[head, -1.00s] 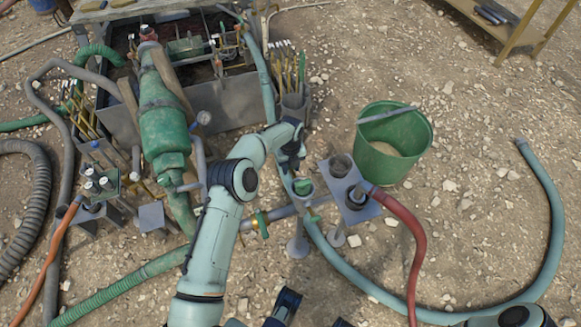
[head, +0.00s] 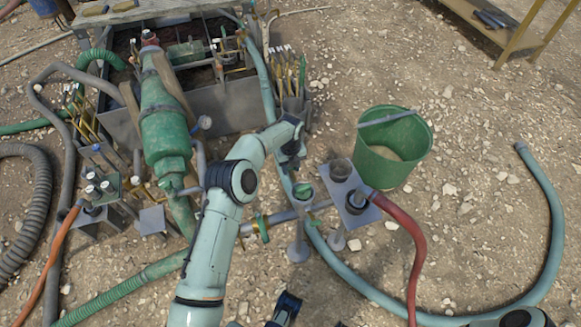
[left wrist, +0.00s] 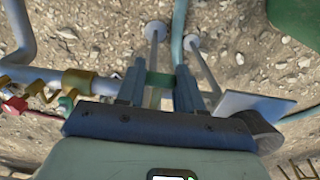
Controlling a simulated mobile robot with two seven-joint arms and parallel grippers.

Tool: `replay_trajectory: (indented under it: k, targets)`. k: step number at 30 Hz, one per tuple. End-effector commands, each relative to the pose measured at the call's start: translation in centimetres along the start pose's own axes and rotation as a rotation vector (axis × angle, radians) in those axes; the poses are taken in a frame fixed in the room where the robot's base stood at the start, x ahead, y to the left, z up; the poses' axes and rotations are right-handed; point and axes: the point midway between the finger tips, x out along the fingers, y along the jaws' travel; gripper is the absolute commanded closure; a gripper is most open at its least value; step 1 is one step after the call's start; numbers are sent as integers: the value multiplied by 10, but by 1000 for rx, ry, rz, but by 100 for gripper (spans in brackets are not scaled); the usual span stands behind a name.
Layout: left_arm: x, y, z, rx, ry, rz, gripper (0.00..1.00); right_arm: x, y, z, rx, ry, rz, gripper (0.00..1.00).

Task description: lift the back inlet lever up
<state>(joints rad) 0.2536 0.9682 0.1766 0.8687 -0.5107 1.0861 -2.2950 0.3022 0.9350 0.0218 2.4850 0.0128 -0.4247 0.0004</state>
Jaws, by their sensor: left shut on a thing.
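My left gripper (head: 298,176) is over the inlet pipework right of the green cone-shaped unit. Its fingers are shut on a small green lever (head: 302,190), taken to be the back inlet lever. In the left wrist view the green lever (left wrist: 160,80) crosses between the two fingers (left wrist: 160,88); its mounting is mostly hidden by the gripper. A second green lever (head: 262,228) on a brass valve stands to the left on the same grey pipe; the brass fitting (left wrist: 78,82) shows left of the fingers in the left wrist view.
A grey plate (head: 360,212) with a red hose (head: 415,240) is close on the right. A green bucket (head: 405,130) stands behind it. A blue-grey hose (head: 545,260) loops over the gravel. The green cone-shaped unit (head: 165,140) and tank (head: 190,110) are left and back.

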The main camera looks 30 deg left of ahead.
Motion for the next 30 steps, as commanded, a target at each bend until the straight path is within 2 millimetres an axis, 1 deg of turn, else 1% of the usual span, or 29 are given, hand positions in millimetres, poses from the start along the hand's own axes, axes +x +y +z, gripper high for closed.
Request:
replay_trajectory:
  k: [1, 6, 19, 30]
  targets:
    - [-6, 0, 1, -1, -4, -3, 83, -2, -1, 0, 0, 1, 0, 0]
    - [-12, -1, 0, -1, -3, -2, 83, -5, -2, 0, -1, 2, -1, 0]
    - [-12, -1, -2, 0, 2, -1, 83, -6, -2, 0, -1, 2, -1, 0]
    - [-25, -1, -8, 1, 5, 0, 83, -16, -6, 1, -2, 5, -2, 0]
